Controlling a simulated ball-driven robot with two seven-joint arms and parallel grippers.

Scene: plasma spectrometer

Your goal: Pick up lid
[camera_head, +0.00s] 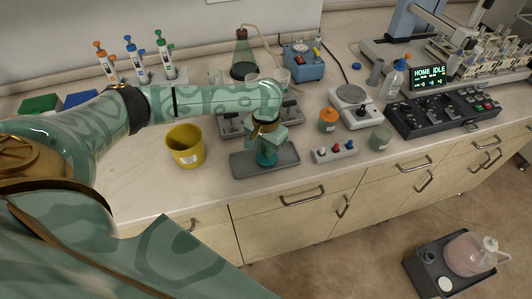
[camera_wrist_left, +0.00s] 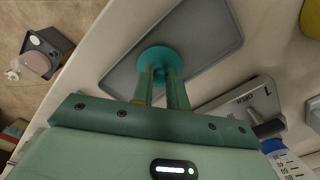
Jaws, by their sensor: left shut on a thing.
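My left gripper (camera_head: 266,142) is above the grey tray (camera_head: 242,168) near the front edge of the bench, pointing down. In the left wrist view its two fingers (camera_wrist_left: 161,88) are shut on a round teal lid (camera_wrist_left: 160,57), at the lid's centre. The lid is over the tray (camera_wrist_left: 208,36); I cannot tell whether it touches it. In the head view the lid (camera_head: 266,159) is partly hidden by the gripper. My right gripper is not in view.
A yellow cup (camera_head: 185,147) stands left of the tray. A small block with coloured knobs (camera_head: 335,152) is to the right, with an orange-capped jar (camera_head: 328,120) behind it. A grey device (camera_head: 232,124) lies behind the tray. The bench front at left is clear.

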